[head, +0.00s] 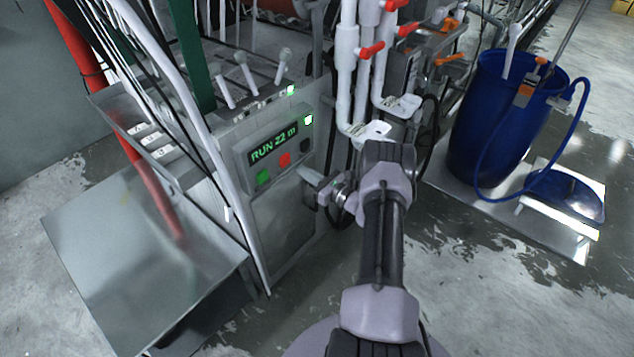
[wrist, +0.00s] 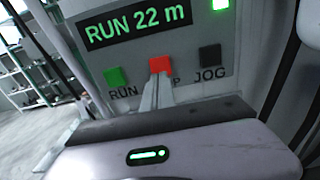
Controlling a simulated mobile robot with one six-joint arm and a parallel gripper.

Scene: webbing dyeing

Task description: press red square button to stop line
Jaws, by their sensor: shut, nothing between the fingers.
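The red square button (head: 284,160) sits in the middle of a row on the grey control panel, and it also shows in the wrist view (wrist: 160,65). Above it a display (head: 273,143) reads "RUN 22 m" in green. My gripper (head: 302,172) is shut and empty, its tips to the lower right of the button in the head view. In the wrist view the fingertips (wrist: 157,80) overlap the button's lower edge and hide part of its label. I cannot tell whether they touch it; the head view suggests a small gap.
A green RUN button (wrist: 115,77) is left of the red one and a black JOG button (wrist: 210,56) right of it. White pipes with red valve handles (head: 371,50) stand right of the panel. A blue barrel (head: 490,120) stands further right. A metal tray (head: 110,250) juts out at left.

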